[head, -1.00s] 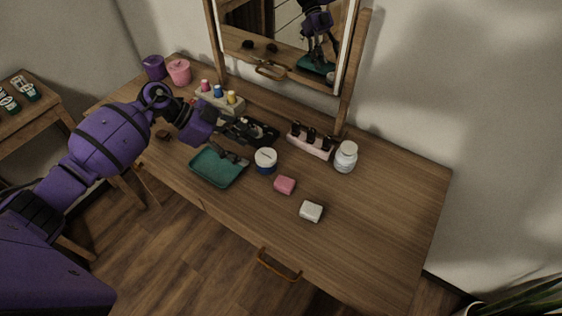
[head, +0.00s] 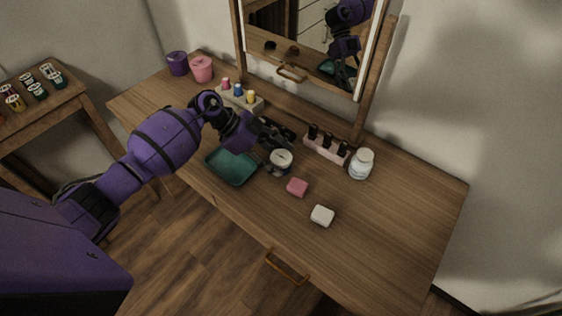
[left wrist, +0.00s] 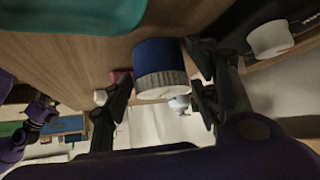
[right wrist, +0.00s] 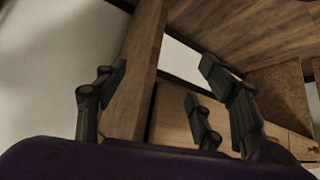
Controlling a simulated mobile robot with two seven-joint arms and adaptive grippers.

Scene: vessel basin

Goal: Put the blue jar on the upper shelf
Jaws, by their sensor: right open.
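The blue jar (head: 281,164), with a pale lid, stands upright on the wooden dressing table, just right of the teal tray. My left gripper (head: 276,148) is at the jar, one finger partly in front of it. In the left wrist view the blue jar (left wrist: 157,62) shows between the spread fingers of my left gripper (left wrist: 158,88); a grip on it does not show. My right gripper (right wrist: 162,78) is open and empty in the right wrist view, away from the jar. I cannot make out the upper shelf for certain.
The teal tray (head: 231,167) lies left of the jar. A pink block (head: 297,187) and a white block (head: 322,216) lie nearer the front. A bottle rack (head: 326,146) and white jar (head: 361,165) stand right. The mirror (head: 310,40) rises behind. The table's right part is clear.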

